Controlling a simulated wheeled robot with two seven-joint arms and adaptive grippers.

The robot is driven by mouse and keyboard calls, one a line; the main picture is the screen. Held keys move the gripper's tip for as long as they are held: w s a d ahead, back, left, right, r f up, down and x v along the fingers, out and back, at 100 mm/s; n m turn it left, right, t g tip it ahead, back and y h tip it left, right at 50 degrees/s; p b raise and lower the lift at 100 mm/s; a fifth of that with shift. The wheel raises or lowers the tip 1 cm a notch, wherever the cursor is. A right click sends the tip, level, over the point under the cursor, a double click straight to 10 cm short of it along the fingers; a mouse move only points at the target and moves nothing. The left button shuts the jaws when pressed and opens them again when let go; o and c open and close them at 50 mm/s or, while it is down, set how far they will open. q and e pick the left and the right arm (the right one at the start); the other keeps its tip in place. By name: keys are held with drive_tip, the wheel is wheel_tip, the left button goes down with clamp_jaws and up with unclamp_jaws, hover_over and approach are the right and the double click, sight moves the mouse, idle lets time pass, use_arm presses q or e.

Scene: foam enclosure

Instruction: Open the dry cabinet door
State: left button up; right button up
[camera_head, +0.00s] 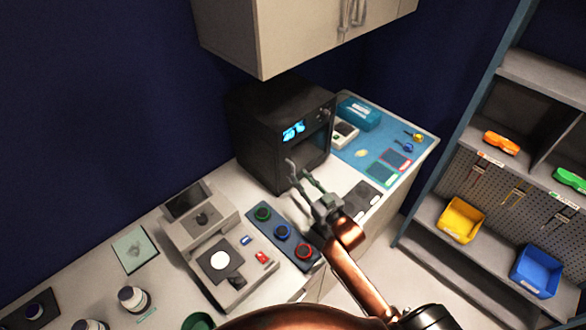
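The dry cabinet (259,139) is a black box with a lit blue display (293,131), standing at the back of the white counter. Its front faces right and toward me, with a dark window in the door (317,146); the door looks closed. My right gripper (298,168) is in front of the cabinet's lower front, near its left front edge. Its two thin grey fingers are spread with nothing visible between them. I cannot tell whether a finger touches the door. My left gripper is not in view.
A beige wall cupboard (280,35) hangs above. A blue mat (405,143) with small items lies right of the cabinet. A strip with three ringed wells (282,231) and a grey instrument (215,245) stand in front. A shelf with a yellow bin (461,220) is at right.

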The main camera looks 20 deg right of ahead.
sight(293, 170)
drive_tip(key=w, duration=0.2)
drive_tip(key=w+a, duration=0.1)
drive_tip(key=w, duration=0.2)
drive_tip(key=c, duration=0.6)
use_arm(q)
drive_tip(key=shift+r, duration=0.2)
use_arm(e)
clamp_jaws()
